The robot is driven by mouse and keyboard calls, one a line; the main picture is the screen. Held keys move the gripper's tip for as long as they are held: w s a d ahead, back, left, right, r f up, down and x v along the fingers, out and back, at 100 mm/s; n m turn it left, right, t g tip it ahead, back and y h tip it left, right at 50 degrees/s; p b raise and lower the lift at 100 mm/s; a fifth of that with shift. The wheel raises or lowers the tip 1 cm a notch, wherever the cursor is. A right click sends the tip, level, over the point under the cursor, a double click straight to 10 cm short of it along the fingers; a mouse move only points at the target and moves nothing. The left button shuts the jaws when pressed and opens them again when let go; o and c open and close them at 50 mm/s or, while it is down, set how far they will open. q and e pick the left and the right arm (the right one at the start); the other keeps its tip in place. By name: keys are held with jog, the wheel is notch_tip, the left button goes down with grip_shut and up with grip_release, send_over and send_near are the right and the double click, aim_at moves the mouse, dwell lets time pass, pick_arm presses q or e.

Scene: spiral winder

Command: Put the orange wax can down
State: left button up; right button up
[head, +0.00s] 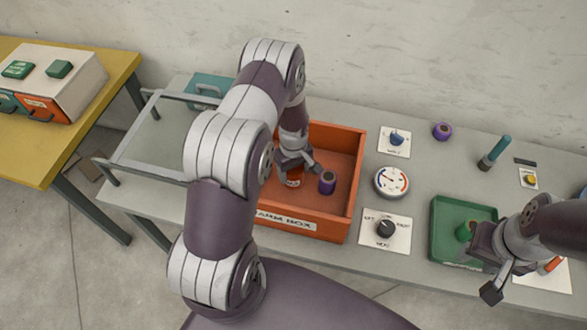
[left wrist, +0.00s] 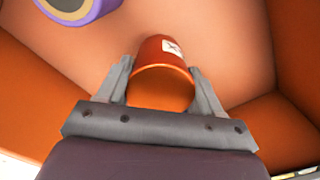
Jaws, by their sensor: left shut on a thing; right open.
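The orange wax can (head: 294,176) is inside the orange warm box (head: 340,222), toward its middle. My left gripper (head: 292,170) reaches down into the box and is shut on the can. In the left wrist view the orange can (left wrist: 162,62) sits between the two fingers of my left gripper (left wrist: 163,80), with a white label on its side. Whether the can's base touches the box floor I cannot tell. My right gripper (head: 487,278) is open and empty, by the front right of the table near the green tray.
A purple can (head: 327,183) stands in the box just right of the orange can; it also shows in the left wrist view (left wrist: 75,8). A dial gauge (head: 391,182) and a black knob (head: 386,229) lie right of the box. A green tray (head: 440,222) holds a green can.

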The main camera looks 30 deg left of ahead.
pick_arm(q)
jog(key=o, duration=1.2)
jog(key=shift+f, duration=0.1)
jog(key=shift+w+r, duration=0.1)
jog(key=shift+r, duration=0.4)
notch_tip(320, 180, up, 12)
jog(key=b, duration=0.1)
jog(key=s+d+r+m, duration=0.4)
jog(key=s+m, duration=0.1)
jog(key=s, duration=0.2)
jog(key=s+d+r+m+t, duration=0.1)
jog(key=s+d+r+m, duration=0.3)
jog(key=s+r+m, duration=0.1)
jog(key=shift+s+d+r+m, duration=0.15)
jog(key=shift+s+m, duration=0.65)
jog(key=shift+s, duration=0.2)
